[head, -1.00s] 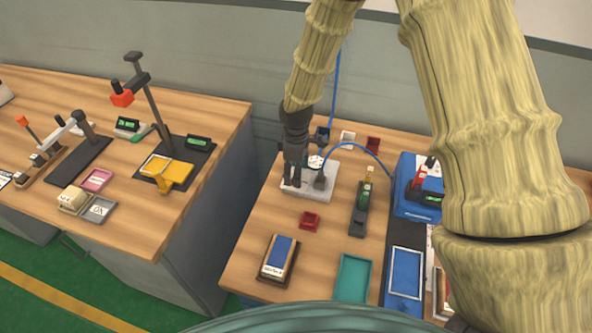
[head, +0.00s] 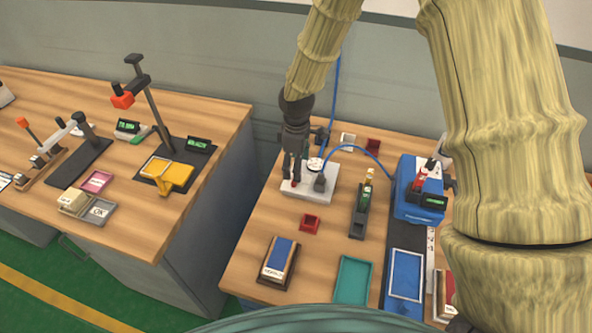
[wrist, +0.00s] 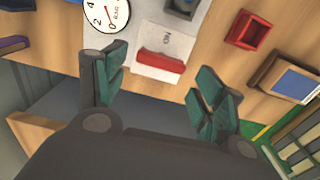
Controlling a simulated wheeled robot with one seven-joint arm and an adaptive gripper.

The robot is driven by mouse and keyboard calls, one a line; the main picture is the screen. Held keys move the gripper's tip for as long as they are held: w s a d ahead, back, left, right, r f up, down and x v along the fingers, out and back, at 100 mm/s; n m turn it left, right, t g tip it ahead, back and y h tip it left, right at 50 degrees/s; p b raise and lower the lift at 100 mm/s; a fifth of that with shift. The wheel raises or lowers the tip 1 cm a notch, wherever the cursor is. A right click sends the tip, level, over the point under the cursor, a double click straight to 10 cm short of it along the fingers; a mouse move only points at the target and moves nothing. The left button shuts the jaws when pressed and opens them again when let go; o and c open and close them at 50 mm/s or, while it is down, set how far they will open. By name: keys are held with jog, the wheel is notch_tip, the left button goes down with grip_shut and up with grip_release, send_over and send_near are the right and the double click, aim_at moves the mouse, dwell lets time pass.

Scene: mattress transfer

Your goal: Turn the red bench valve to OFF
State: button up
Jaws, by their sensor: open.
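The red valve handle (wrist: 160,61) is a short bar on a white plate (wrist: 172,40) in the wrist view. Printed letters on the plate beside it read ON, upside down. My gripper (wrist: 163,85) is open, with one finger to each side of the handle in the picture and no visible contact. In the head view my gripper (head: 294,178) is over the left end of the white plate (head: 325,190). A bit of red (head: 294,183) shows between the fingers; the rest of the handle is hidden there.
A round gauge (wrist: 106,17) stands close to the handle, with a blue hose (head: 357,147) nearby. A small red tray (head: 310,224) lies in front of the plate. A blue machine (head: 418,195) stands right. A gap separates this bench from the left bench (head: 215,120).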

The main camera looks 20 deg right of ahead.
notch_tip(320, 180, up, 8)
dwell(0.4)
jog(key=shift+r, duration=0.15)
